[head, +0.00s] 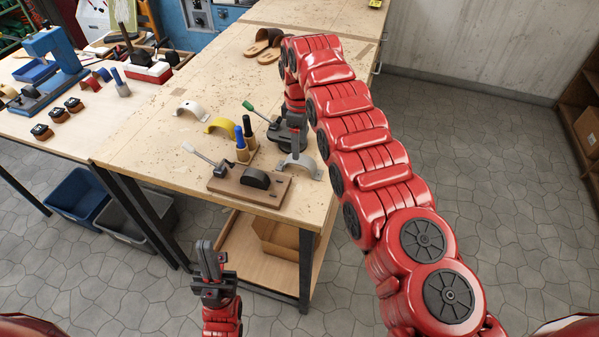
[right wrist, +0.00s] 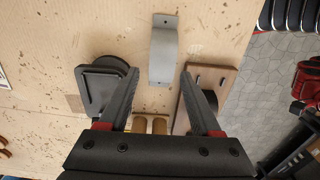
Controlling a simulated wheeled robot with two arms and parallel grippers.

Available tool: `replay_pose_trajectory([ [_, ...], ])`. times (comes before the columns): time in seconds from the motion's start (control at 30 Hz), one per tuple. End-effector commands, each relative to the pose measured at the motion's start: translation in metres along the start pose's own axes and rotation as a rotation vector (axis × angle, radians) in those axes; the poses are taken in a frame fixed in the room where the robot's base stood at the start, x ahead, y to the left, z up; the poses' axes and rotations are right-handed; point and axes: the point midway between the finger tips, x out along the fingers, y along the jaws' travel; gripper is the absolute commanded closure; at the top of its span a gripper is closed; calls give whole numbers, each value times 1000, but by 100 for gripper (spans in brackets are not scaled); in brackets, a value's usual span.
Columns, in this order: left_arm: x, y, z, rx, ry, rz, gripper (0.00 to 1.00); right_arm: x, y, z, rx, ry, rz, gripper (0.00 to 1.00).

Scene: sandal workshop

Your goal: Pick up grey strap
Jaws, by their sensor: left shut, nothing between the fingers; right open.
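The grey strap (head: 300,164), a curved band with flat holed ends, sits near the right edge of the workbench. In the right wrist view the grey strap (right wrist: 163,52) lies ahead of and between the fingers of my right gripper (right wrist: 160,75), which is open and empty. Whether the fingers are level with the strap or above it, I cannot tell. My left gripper (head: 206,246) is shut and empty, in front of the bench, well away from the strap.
Beside the strap stand a wooden board with a black block (head: 255,180), a dark fixture (right wrist: 103,84) and blue-and-wood tools (head: 242,148). A yellow strap (head: 221,126) and a white strap (head: 192,107) lie further left. Brown sandals (head: 264,44) lie at the back.

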Motion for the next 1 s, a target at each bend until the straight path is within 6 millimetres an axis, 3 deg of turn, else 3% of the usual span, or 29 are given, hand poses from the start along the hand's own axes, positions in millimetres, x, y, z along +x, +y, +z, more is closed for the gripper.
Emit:
replay_pose_trajectory([
  [0.37, 10, 0, -2, 0, 0, 0, 100, 16, 0, 1, 2, 0, 2, 35],
  [0.7, 30, -2, -5, 0, 0, 0, 100, 58, -4, 1, 0, -1, 0, 35],
  [0.9, 28, -1, -5, 0, 0, 0, 100, 60, -3, 1, 0, 1, 2, 35],
  [1.0, 28, -1, -5, 0, 0, 0, 100, 59, -3, 1, 0, 1, 2, 53],
])
